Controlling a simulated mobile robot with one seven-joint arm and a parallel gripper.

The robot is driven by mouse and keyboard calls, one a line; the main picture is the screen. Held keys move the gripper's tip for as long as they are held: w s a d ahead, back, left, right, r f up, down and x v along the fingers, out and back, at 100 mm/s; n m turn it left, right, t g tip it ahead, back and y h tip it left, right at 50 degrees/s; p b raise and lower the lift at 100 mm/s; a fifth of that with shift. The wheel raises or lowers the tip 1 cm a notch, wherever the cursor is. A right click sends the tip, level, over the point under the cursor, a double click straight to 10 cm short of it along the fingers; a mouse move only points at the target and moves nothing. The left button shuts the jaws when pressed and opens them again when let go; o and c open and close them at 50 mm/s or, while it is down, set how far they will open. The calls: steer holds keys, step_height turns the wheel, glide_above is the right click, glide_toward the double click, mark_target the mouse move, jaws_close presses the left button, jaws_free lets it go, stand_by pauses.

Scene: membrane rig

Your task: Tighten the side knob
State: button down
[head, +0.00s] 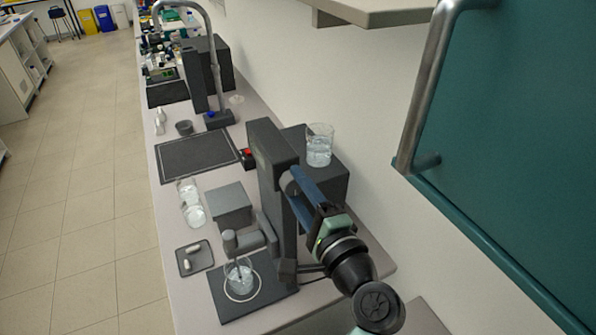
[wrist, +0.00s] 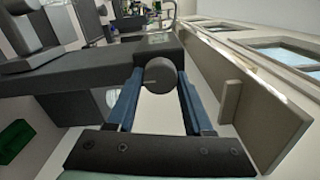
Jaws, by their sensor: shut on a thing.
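The membrane rig is a dark grey upright column (head: 272,165) on a dark base plate, with a side arm over a glass beaker (head: 239,277). The side knob (wrist: 158,74) is a dark round knob on the side of the rig; in the head view it is mostly hidden by my fingers. My gripper (wrist: 158,82) has its two blue fingers on either side of the knob and is shut on it. In the head view my gripper (head: 300,183) reaches the column from the right. The knob is still attached to the rig.
A beaker of clear liquid (head: 319,146) stands on a dark block behind the column. A grey box (head: 231,205), glass beakers (head: 190,203) and a small tray (head: 195,258) are left of the rig. A teal cabinet door (head: 510,130) with a metal handle hangs at upper right.

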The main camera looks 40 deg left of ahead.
steer(key=shift+c, duration=1.5)
jaws_free()
steer(key=b+v, duration=0.5)
steer(key=v, duration=0.8)
steer(key=shift+b, duration=0.35)
steer(key=shift+f, duration=0.1)
